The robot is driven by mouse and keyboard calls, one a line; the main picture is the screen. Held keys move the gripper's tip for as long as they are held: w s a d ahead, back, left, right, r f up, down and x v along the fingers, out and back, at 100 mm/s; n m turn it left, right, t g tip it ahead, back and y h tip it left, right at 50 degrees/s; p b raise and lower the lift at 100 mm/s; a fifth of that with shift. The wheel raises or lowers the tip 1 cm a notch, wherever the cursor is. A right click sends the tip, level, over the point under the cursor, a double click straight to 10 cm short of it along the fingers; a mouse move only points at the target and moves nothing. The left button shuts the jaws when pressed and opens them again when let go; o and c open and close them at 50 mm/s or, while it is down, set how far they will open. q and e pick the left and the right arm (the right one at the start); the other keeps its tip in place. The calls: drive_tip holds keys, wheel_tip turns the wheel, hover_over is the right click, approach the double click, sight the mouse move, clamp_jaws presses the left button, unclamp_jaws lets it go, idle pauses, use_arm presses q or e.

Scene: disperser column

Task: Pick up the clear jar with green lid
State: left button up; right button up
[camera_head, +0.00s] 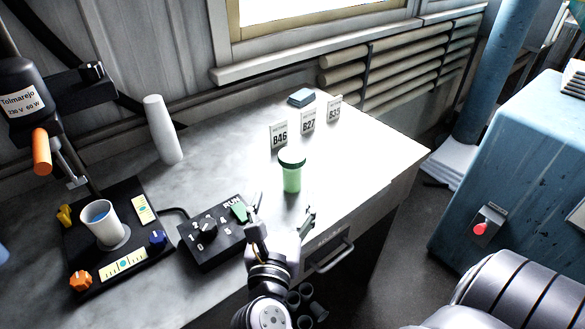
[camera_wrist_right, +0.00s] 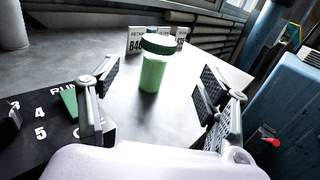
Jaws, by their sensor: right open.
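The jar (camera_head: 291,175) has a dark green lid and a body that looks pale green. It stands upright on the grey table, in front of the small number cards. It also shows in the right wrist view (camera_wrist_right: 153,70), between and beyond the fingers. My right gripper (camera_head: 282,212) is open and empty, just in front of the jar and apart from it. Its two fingers also show in the right wrist view (camera_wrist_right: 158,92), spread wide to either side. My left gripper is not in view.
A black control box (camera_head: 212,232) lies close to the left of my right gripper. A disperser base with a white cup (camera_head: 103,226) stands further left, with a white cylinder (camera_head: 162,130) behind. Cards B46 (camera_head: 279,135), B27 (camera_head: 308,121) and a third stand behind the jar. The table's edge is at right.

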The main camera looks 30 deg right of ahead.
drive_tip(key=p, duration=0.2)
approach(292, 154)
drive_tip(key=x, duration=0.4)
drive_tip(key=p+x, duration=0.2)
drive_tip(key=x, duration=0.3)
drive_tip(key=shift+w+d, duration=0.1)
drive_tip(key=shift+d, duration=0.05)
drive_tip(key=shift+w+d+f, duration=0.15)
drive_tip(key=shift+w+d, duration=0.1)
drive_tip(key=shift+w, duration=0.05)
drive_tip(key=shift+c, duration=1.3)
clamp_jaws()
